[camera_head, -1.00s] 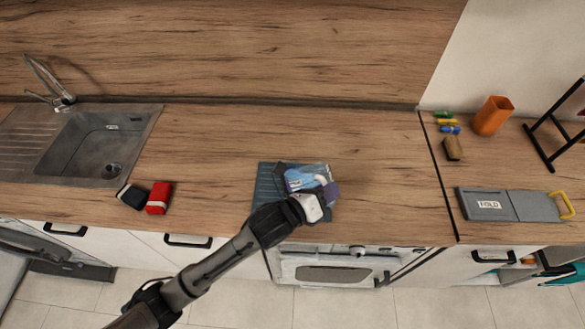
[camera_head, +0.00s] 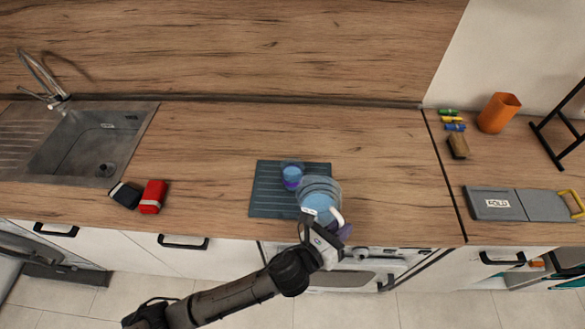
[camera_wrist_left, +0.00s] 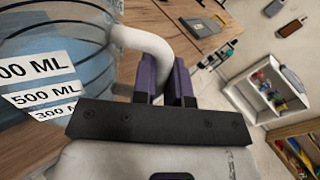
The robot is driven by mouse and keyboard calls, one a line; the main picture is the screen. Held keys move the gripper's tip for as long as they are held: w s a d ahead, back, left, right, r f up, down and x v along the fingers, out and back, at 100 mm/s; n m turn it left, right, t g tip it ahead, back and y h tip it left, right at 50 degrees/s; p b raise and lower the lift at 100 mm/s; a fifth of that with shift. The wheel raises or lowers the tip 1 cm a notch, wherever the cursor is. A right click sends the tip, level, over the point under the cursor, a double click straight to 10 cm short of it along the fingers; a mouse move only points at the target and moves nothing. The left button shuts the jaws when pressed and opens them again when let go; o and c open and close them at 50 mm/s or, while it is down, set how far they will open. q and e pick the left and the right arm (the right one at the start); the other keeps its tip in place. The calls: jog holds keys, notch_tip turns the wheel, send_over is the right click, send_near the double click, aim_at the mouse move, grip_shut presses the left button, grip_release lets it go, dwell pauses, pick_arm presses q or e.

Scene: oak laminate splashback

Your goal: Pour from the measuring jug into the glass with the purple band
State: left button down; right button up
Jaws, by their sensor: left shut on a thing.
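The measuring jug (camera_head: 319,187) is clear, with blue liquid and a white handle. It looks roughly upright in the head view, just right of and in front of the glass. My left gripper (camera_head: 335,232) is shut on its handle. The wrist view shows the jug (camera_wrist_left: 55,38) with its ML labels and the handle between the purple fingers (camera_wrist_left: 166,80). The glass with the purple band (camera_head: 291,175) stands on the dark mat (camera_head: 268,197) and looks blue inside; the jug's rim is close beside it. I cannot tell whether they touch. My right gripper is not in view.
A black block (camera_head: 126,194) and a red block (camera_head: 153,196) lie left of the mat, near the sink (camera_head: 85,148). An orange cup (camera_head: 498,113), small coloured items and a grey folding board (camera_head: 515,204) are at right. The counter behind the mat is clear.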

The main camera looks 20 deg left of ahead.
pick_arm(q)
jog(key=f+m+b, duration=0.1)
jog(key=s+d+f+m+b, duration=0.1)
jog(key=f, duration=0.1)
jog(key=f+m+b, duration=0.1)
jog(key=shift+s+d+f+t, duration=0.2)
jog(key=shift+d+f+t, duration=0.1)
jog(key=shift+d+f, duration=0.1)
dwell(0.6)
